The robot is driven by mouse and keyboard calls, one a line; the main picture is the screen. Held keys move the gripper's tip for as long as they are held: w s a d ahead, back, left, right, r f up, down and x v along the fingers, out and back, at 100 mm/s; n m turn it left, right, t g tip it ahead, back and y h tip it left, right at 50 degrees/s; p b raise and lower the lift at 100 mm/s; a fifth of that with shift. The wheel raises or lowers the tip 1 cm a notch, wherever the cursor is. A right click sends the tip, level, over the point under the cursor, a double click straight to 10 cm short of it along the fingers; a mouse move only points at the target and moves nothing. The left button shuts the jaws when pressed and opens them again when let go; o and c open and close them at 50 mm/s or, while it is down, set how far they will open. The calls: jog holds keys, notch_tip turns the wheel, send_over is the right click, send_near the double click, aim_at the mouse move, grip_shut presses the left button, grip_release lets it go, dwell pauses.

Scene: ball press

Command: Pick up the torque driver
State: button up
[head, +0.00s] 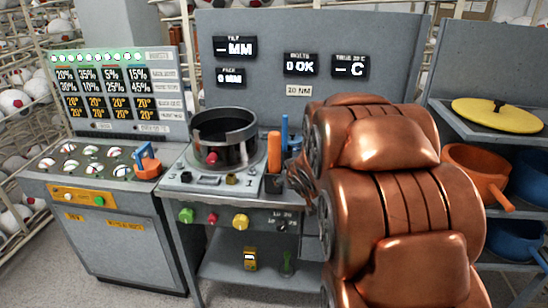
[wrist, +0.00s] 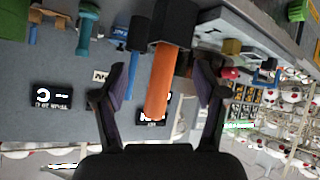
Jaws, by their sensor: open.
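An orange-handled tool, which I take to be the torque driver (head: 274,150), stands upright in a dark holder (head: 273,183) on the bench, right of the round black pot. In the wrist view, which is upside down, its orange handle (wrist: 162,82) reaches out from the dark holder (wrist: 175,22) to between my fingers. My gripper (wrist: 163,84) is open, one finger on each side of the handle, with visible gaps. In the head view my copper-coloured arm hides most of my gripper.
A blue-handled tool (head: 284,133) stands close beside the orange one; it also shows in the wrist view (wrist: 139,34). The black pot (head: 224,138) is to the left. A back panel with displays (head: 235,77) rises behind. Shelves with an orange pan (head: 474,172) stand at right.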

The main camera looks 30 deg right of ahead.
aim_at(278, 142)
jog(key=shift+w+d+r+n+t+y+p, duration=0.3)
jog(key=shift+w+d+r+t+y, duration=0.45)
jog(key=shift+t, duration=0.6)
jog(key=shift+w+d+r+n+t+y+p, duration=0.2)
jog(key=shift+w+d+r+n+t+y, duration=0.3)
jog(key=shift+w+r+t+y, duration=0.65)
jog(key=shift+w+d+r+n+t+y+p, duration=0.25)
jog(key=shift+w+d+r+t+y, duration=0.4)
jog(key=shift+t, duration=0.85)
jog(key=shift+w+a+f+p, duration=0.15)
jog(key=shift+w+p, duration=0.3)
jog(key=shift+w, duration=0.9)
jog(key=w, duration=0.1)
jog(key=w+p, duration=0.2)
jog(key=shift+w+a+r, duration=0.15)
jog(key=shift+w+r, duration=0.1)
jog(key=shift+w+f, duration=0.1)
jog(key=shift+w, duration=0.65)
jog(key=shift+c, duration=0.2)
grip_shut()
